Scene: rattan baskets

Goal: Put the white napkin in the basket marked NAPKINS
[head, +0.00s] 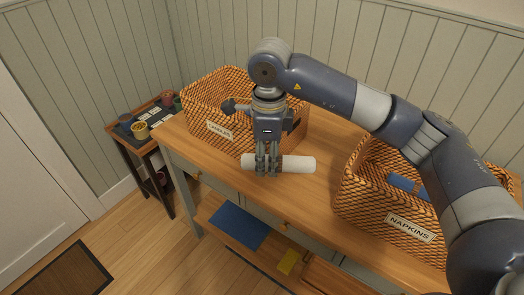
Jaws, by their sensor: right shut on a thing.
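The white napkin (300,164) is a rolled white cylinder lying sideways in the head view, near the front edge of the wooden table top. My right gripper (268,170) points down and is shut on the napkin left of its middle. I cannot tell whether the napkin touches the table or is just above it. The basket marked NAPKINS (375,215) is woven rattan and stands at the right end of the table. Something blue shows inside it, and my right arm hides part of it. My left gripper is not in view.
Another rattan basket (200,106) with a white label stands behind my gripper on the left. Bare table top (318,190) lies between the napkin and the NAPKINS basket. A small side table (133,143) with pots is at the left. A blue item (238,226) lies on the lower shelf.

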